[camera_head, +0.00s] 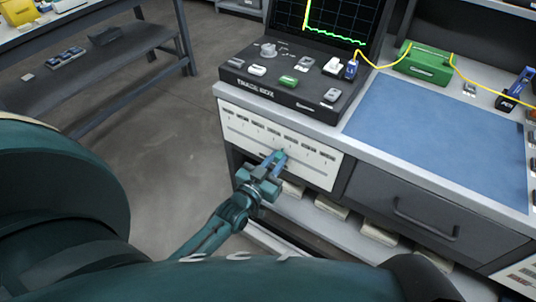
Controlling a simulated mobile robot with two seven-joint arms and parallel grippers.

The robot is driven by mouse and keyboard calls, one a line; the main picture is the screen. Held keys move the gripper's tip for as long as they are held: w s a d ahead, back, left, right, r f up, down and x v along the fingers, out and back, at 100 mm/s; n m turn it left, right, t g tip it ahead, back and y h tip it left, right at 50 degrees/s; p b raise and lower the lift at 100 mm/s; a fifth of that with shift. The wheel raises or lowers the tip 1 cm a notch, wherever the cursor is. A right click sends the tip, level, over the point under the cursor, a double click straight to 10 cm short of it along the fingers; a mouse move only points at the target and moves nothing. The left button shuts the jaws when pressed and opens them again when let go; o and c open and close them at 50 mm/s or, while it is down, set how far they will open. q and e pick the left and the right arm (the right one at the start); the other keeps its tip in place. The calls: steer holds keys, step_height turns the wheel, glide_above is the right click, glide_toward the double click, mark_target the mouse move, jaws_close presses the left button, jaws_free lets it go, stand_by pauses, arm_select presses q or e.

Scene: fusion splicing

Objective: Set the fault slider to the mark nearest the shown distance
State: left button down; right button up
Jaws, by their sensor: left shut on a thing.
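The fault slider's white panel (315,150) is on the front of the bench, with a row of small labelled marks above a thin line. My left gripper (277,158) is at the panel near its middle, shut on a small part that its fingers hide, apparently the slider's knob. The labels are too small to read. The trace box (290,88) stands on the bench above, and its dark screen (345,22) shows a green trace with a tall yellow peak at left. I cannot read a distance there. My right gripper is not in view.
A blue mat (435,130) covers the bench right of the trace box. A green device (425,62) with a yellow cable stands behind it. A grey drawer (425,205) is right of the panel, and a shelf with pale boxes (379,234) lies below. Open floor (150,130) is at left.

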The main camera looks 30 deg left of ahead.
arm_select(q)
steer(key=shift+d, duration=1.05)
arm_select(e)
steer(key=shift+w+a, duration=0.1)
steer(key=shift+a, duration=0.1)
arm_select(q)
steer(key=shift+s, duration=0.1)
steer(key=c, duration=1.3)
jaws_free()
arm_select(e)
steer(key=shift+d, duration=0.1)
arm_select(q)
steer(key=shift+s+a+p, duration=0.2)
steer(key=shift+s+p, duration=0.05)
steer(key=shift+s, duration=1.95)
steer(key=shift+s+a+p, duration=0.15)
steer(key=shift+s+p, duration=0.1)
steer(key=shift+s, duration=1.9)
steer(key=shift+s+a+p, duration=0.2)
steer(key=shift+s+p, duration=0.05)
steer(key=shift+s, duration=1.95)
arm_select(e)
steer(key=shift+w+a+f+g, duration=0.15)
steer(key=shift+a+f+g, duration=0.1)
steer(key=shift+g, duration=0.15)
